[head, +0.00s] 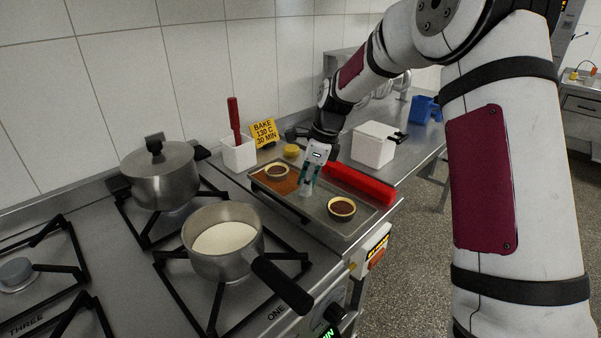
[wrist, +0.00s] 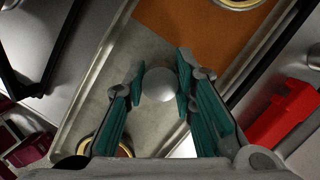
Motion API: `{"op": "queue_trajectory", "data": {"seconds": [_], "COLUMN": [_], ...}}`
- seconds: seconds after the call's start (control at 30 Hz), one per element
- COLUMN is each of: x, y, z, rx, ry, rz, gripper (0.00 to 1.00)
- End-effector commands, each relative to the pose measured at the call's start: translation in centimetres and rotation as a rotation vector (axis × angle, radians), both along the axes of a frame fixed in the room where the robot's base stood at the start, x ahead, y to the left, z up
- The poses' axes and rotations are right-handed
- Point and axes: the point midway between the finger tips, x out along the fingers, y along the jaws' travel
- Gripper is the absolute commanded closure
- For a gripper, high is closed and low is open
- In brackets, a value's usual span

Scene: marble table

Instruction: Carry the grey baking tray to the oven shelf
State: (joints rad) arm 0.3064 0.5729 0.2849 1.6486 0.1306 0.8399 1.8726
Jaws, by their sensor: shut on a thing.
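The grey baking tray (head: 318,213) lies flat beside the stove burners in the head view; its bare metal also shows in the wrist view (wrist: 150,45). On it are two round dishes with dark filling, one at the back left (head: 277,171) and one at the front right (head: 342,208), and an orange-brown sheet (head: 283,186). My gripper (head: 307,188) points down over the middle of the tray. In the wrist view its teal fingers (wrist: 158,92) are shut on a small pale round object (wrist: 158,84). I cannot tell whether that object touches the tray. No oven shelf is identifiable.
A red block-like object (head: 360,184) lies along the tray's right side. A yellow sign (head: 263,133), a white container with a red-handled tool (head: 238,154) and a white box (head: 373,146) stand behind. A pan (head: 222,240) and lidded pot (head: 160,175) occupy the burners.

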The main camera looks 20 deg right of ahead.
Motion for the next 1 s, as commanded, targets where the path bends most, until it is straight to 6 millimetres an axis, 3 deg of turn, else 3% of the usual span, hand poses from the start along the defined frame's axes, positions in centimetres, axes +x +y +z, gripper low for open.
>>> {"op": "queue_trajectory", "data": {"seconds": [0.2,0.4,1.0], "x": [-3.8,-5.4,-5.8], "y": [0.0,0.0,0.0], "z": [0.5,0.7,3.0], "rx": [0.000,0.000,0.000], "ry": [-0.002,-0.002,-0.002], "rz": [-0.002,-0.002,-0.001], "gripper": [1.00,1.00,1.00]}}
